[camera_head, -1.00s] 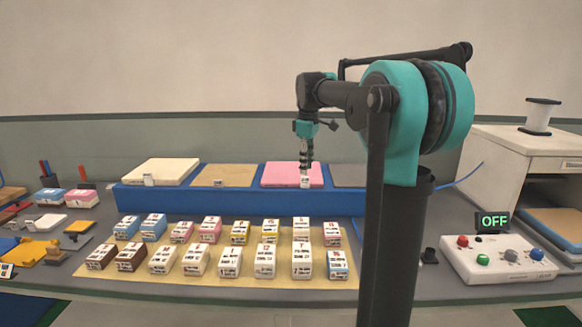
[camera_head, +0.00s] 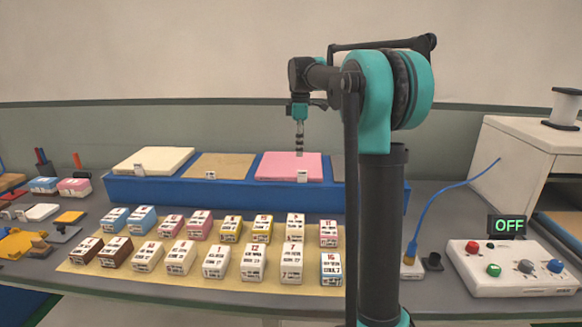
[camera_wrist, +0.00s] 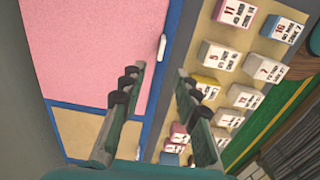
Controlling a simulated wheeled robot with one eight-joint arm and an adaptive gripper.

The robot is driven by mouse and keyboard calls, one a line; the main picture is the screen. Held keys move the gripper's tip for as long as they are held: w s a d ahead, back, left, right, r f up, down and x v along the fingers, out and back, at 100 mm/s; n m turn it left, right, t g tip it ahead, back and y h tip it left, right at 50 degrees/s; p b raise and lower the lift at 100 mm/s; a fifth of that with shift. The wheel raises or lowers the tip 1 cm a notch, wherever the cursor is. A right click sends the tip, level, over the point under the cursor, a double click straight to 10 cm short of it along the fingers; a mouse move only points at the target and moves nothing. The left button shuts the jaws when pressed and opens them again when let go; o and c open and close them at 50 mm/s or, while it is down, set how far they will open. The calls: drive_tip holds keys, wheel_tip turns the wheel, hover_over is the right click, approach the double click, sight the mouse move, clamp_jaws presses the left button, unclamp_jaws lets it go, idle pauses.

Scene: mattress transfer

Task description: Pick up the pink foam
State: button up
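The pink foam (camera_head: 285,166) is a flat, square slab on the blue stand, third from the left, with a small white tag at its front edge. In the wrist view the pink foam (camera_wrist: 90,45) fills the upper left. My gripper (camera_head: 299,153) hangs above the foam in the head view, pointing down. In the wrist view my gripper (camera_wrist: 158,82) has its two dark-tipped fingers well apart with nothing between them. They appear over the stand's front edge, beside the foam.
The blue stand (camera_head: 225,194) also carries a cream slab (camera_head: 154,160), a tan slab (camera_head: 222,166) and a grey slab, mostly hidden behind my arm. Several small labelled boxes stand on a yellow mat (camera_head: 196,265) in front. A control box (camera_head: 510,281) reading OFF is at right.

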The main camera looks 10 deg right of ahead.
drive_tip(key=shift+a+f, duration=0.2)
drive_tip(key=shift+f, duration=4.15)
clamp_jaws()
